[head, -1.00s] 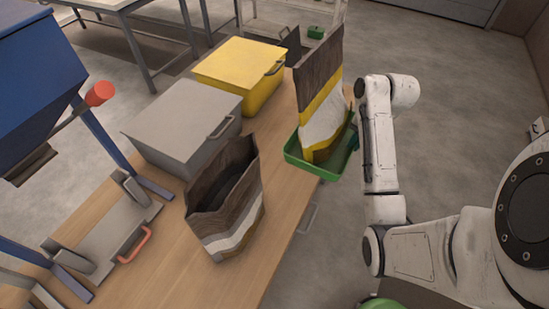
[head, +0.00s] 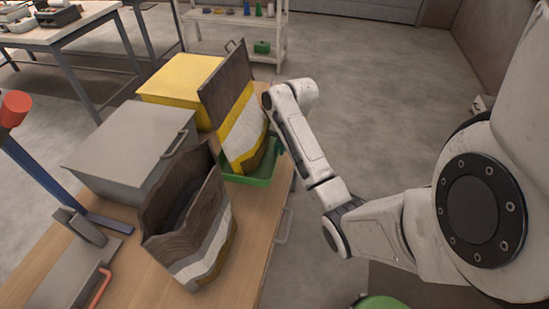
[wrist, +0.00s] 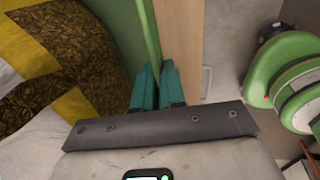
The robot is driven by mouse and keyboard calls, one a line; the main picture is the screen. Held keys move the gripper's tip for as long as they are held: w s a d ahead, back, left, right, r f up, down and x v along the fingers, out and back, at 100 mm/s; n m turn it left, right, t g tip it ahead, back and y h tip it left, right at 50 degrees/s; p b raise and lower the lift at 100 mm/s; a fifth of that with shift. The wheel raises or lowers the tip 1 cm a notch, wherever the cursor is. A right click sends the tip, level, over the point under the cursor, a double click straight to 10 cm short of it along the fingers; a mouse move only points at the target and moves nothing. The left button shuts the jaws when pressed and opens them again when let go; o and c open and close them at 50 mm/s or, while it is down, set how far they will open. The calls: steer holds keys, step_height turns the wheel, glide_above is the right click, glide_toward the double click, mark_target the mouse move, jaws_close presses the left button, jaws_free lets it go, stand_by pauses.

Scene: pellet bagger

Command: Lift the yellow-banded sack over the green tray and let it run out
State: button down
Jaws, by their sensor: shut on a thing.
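The yellow-banded sack (head: 243,125) stands in the green tray (head: 262,180) at the bench's right side, leaning slightly. It has a dark brown top, yellow and white bands, and a mottled brown lower part. In the wrist view the sack (wrist: 60,45) fills the left, close beside my fingers. My gripper (wrist: 157,88) has teal fingers, one on each side of the tray's green rim (wrist: 148,25), and is shut on that rim, not on the sack. In the head view my gripper (head: 278,146) is small at the tray's right edge.
A brown sack with a white band (head: 190,225) stands open on the bench nearer me. A grey box (head: 130,145) and a yellow box (head: 182,80) stand left of the sacks. A white shelf (head: 235,25) stands behind.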

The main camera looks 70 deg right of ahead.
mark_target(275, 156)
steer(key=shift+w+f, duration=1.05)
steer(key=shift+f, duration=0.05)
steer(key=shift+s+f+p, duration=0.1)
steer(key=shift+f+p, duration=0.25)
steer(key=shift+f, duration=1.1)
steer(key=c, duration=1.7)
jaws_free()
steer(key=shift+f, duration=0.2)
steer(key=o, duration=0.5)
steer(key=shift+r, duration=0.1)
